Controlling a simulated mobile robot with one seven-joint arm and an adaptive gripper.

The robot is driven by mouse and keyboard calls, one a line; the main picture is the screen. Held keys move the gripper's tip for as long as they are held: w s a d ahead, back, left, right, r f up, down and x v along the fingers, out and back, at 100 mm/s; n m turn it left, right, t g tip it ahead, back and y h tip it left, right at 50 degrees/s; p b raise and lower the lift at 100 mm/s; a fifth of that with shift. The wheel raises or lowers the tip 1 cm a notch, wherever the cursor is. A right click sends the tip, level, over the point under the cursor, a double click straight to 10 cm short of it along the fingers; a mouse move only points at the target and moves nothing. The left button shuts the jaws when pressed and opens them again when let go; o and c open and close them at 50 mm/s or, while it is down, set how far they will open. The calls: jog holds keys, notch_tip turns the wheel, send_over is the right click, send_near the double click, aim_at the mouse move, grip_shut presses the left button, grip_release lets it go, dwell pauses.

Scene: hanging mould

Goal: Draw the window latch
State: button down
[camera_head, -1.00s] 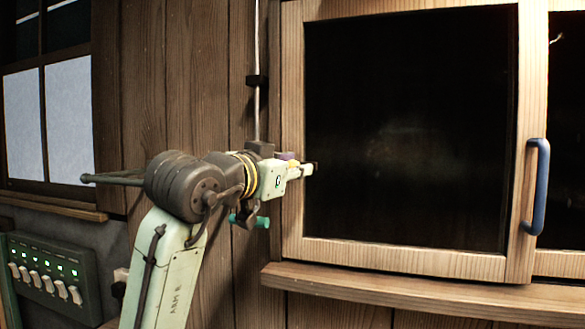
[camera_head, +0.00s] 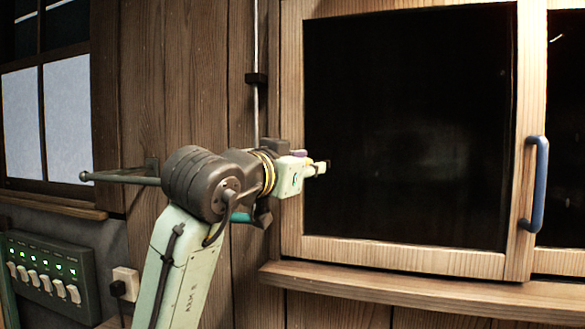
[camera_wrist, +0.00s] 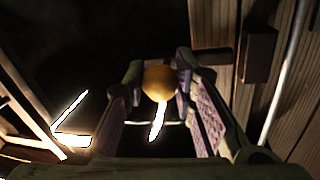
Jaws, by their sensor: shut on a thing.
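The window has a pale wooden frame (camera_head: 412,256) around a dark pane (camera_head: 405,130). My gripper (camera_head: 322,168) is at the window's left side, in front of the pane's left edge. In the wrist view, my gripper (camera_wrist: 158,100) has its purple-padded fingers on either side of a round orange knob (camera_wrist: 160,82) and is shut on it. A bright streak shows just below the knob. I cannot tell how the knob joins the latch. The latch body is not clear in either view, and my gripper hides that spot in the head view.
A blue handle (camera_head: 537,185) stands on the frame's right side. A wooden sill (camera_head: 420,292) juts out below. A thin vertical rod (camera_head: 256,115) runs left of the window, with a dark bracket (camera_head: 256,79). A switch panel (camera_head: 48,275) is at lower left.

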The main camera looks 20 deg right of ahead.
jog(key=shift+s+d, duration=0.35)
jog(key=shift+d, duration=0.25)
jog(key=c, duration=1.3)
grip_release()
jog(key=v, duration=1.2)
jog(key=shift+a, duration=0.1)
